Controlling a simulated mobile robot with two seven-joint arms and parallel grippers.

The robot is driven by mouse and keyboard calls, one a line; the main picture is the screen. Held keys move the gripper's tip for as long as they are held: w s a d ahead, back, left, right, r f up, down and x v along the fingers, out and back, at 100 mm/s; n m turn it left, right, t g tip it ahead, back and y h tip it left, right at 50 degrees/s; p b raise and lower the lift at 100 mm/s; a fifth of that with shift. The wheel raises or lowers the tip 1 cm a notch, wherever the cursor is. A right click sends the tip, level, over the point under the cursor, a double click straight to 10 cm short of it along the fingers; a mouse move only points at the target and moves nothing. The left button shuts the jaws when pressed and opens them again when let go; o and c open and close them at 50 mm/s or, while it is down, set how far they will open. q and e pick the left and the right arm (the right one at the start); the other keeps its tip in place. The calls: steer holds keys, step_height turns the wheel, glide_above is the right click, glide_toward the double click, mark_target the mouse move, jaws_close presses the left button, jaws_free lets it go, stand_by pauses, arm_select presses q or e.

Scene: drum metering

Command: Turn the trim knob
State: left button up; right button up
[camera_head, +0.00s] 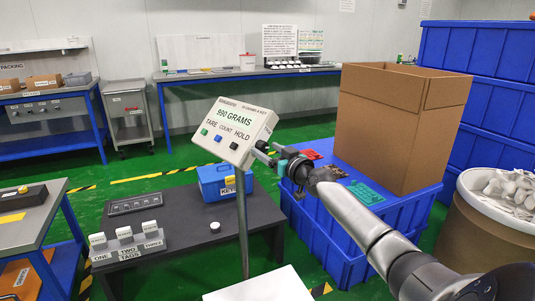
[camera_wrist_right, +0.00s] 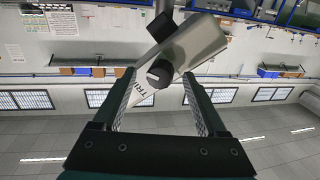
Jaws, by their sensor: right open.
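The scale's display box (camera_head: 234,130) reads "990 GRAMS" and stands on a grey post. The trim knob (camera_wrist_right: 160,73) is a short dark cylinder on the side of the box, beside a partly hidden label beginning "TRI". My right gripper (camera_head: 273,157) is at the right side of the box. In the wrist view its two fingers (camera_wrist_right: 158,80) are spread, with the knob showing in the gap between them. I cannot tell whether either finger touches it. My left gripper is out of view.
A dark low table (camera_head: 185,213) bears white tags, a blue box (camera_head: 222,182) and a small white-topped button. A cardboard carton (camera_head: 400,125) and blue crates (camera_head: 330,223) stand close behind my right arm. A drum of white pieces (camera_head: 495,205) is at right.

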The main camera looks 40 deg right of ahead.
steer(key=shift+w, duration=0.2)
jaws_close()
stand_by(0.6)
